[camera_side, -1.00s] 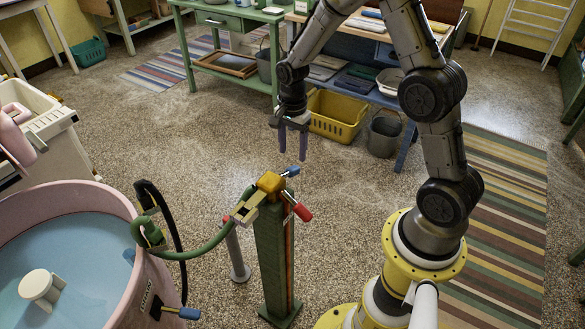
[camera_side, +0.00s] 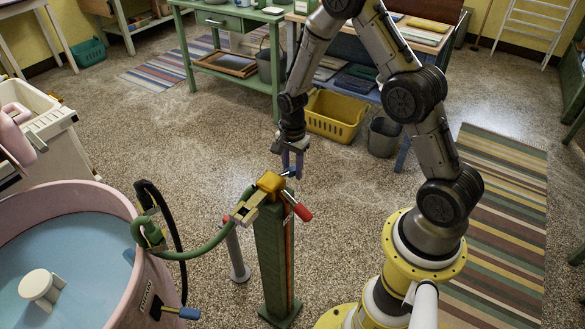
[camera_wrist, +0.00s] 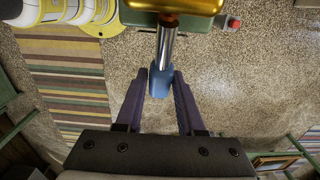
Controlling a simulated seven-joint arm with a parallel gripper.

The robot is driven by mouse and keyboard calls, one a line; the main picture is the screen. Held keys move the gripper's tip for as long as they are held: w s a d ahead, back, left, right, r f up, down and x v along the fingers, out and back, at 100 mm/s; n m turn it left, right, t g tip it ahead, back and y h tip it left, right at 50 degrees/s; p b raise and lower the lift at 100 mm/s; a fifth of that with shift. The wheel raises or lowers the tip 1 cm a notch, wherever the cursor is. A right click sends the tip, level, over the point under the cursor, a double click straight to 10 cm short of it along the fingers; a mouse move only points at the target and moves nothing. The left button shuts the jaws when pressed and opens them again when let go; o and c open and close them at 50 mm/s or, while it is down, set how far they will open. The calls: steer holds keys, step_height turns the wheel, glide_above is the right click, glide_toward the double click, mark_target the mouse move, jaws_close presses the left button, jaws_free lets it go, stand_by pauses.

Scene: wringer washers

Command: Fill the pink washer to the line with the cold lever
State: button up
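The pink washer (camera_side: 118,212) stands at the left in the side view, with pale blue water (camera_side: 75,240) and a white agitator (camera_side: 41,287) inside. A small blue mark (camera_side: 129,256) shows on its inner wall; I cannot tell whether it is the line. The blue cold lever (camera_wrist: 160,82) sticks out from the brass valve (camera_side: 270,183) atop the green post (camera_side: 271,250). My gripper (camera_wrist: 160,76) is open, with a purple finger on each side of the blue lever. Firm contact is not visible. In the side view the fingers partly hide the lever.
A red lever (camera_side: 300,210) is on the same valve, near my gripper. A green hose (camera_side: 195,250) runs from the valve over the washer's rim. A blue-handled tap (camera_side: 182,313) juts from the washer's side. Open floor lies behind the post.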

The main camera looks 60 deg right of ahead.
jaws_close()
stand_by(1.1)
